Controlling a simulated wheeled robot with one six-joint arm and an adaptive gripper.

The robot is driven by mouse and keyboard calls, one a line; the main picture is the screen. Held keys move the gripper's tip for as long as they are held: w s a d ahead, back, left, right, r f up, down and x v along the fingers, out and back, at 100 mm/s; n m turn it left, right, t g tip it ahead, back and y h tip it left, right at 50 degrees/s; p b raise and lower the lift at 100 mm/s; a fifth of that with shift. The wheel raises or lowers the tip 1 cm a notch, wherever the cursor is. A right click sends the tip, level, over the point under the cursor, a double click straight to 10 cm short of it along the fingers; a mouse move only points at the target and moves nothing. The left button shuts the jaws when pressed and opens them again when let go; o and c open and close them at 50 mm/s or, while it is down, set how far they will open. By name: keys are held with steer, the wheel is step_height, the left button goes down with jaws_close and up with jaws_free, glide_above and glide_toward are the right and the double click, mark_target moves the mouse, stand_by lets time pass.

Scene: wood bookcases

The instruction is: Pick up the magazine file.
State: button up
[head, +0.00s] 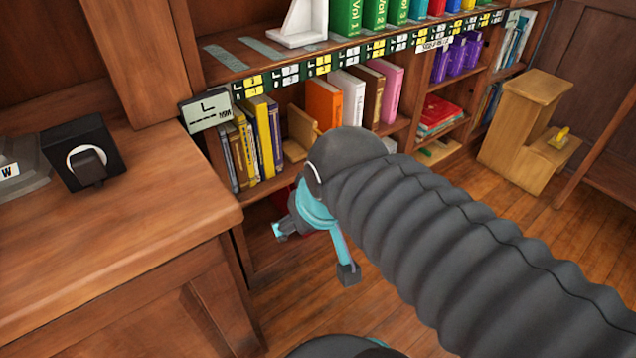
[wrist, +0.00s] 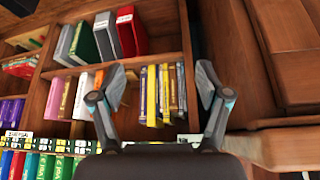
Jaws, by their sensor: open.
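My gripper (head: 314,250) is open and empty in front of the bookcase's lower shelves, its fingers spread wide. In the wrist view my gripper (wrist: 162,86) frames a row of yellow and grey books (wrist: 160,95), with a gap to them. I cannot tell for sure which thing is the magazine file. A red upright holder or book with a pale label (wrist: 131,32) stands in the lower compartment at the top of the wrist view, beside white, green and grey ones. In the head view a red patch (head: 284,203) shows behind my gripper, mostly hidden.
A wooden counter (head: 110,215) with a black device (head: 85,152) stands at the left. Orange, white and pink books (head: 323,103) fill the middle shelf. A white bookend (head: 302,22) sits above. A wooden step stool (head: 525,115) stands at the right. Some floor is bare.

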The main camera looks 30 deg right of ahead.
steer(key=shift+o, duration=1.1)
steer(key=w+d+f+h+b, duration=0.1)
steer(key=w+d+f, duration=0.2)
steer(key=w, duration=0.3)
steer(key=w+d+f, duration=0.3)
steer(key=w+d, duration=0.1)
steer(key=w, duration=0.3)
steer(key=shift+d+m+t+h+b, duration=0.3)
steer(key=shift+m+h+b, duration=0.1)
steer(key=w+d+f+n+t+b, duration=0.1)
steer(key=w+d+f+t, duration=0.1)
steer(key=w+d+f, duration=0.55)
steer(key=w+d+f+n+t+b, duration=0.15)
steer(key=w+d+f, duration=0.25)
steer(key=w+f, duration=0.7)
steer(key=w+f+t+y+b, duration=0.2)
steer(key=w+f+t+y, duration=0.25)
steer(key=f, duration=0.45)
steer(key=a+x, duration=0.1)
steer(key=x, duration=1.1)
steer(key=shift+f, duration=0.25)
steer(key=shift+s+n, duration=0.1)
steer(key=shift+n, duration=0.15)
steer(key=c, duration=1.6)
steer(key=shift+r, duration=0.1)
